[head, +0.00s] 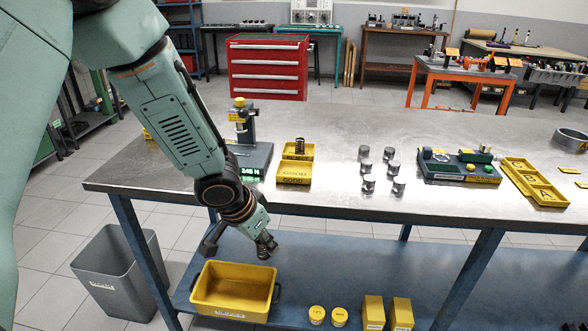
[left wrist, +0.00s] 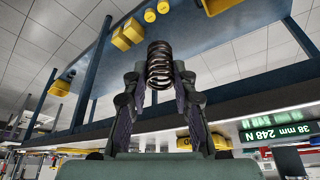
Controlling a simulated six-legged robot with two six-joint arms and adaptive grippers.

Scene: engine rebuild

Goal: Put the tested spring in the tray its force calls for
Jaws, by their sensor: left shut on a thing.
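My left gripper (head: 265,247) hangs in front of the bench's front edge, above a yellow bin (head: 232,290) on the lower shelf. In the left wrist view my left gripper (left wrist: 157,92) is shut on a dark coil spring (left wrist: 159,62). In the head view the held spring is too small to make out clearly. The spring tester (head: 245,140) stands on the bench; its green display (left wrist: 277,131) reads 38 mm 248 N. The lower bin's label is unreadable.
Several grey cylinders (head: 368,183) and a blue fixture (head: 458,166) stand on the bench top (head: 335,200). Yellow lidded tubs (head: 317,315) and boxes (head: 373,312) are on the lower shelf. A grey waste bin (head: 116,270) stands on the floor at the left.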

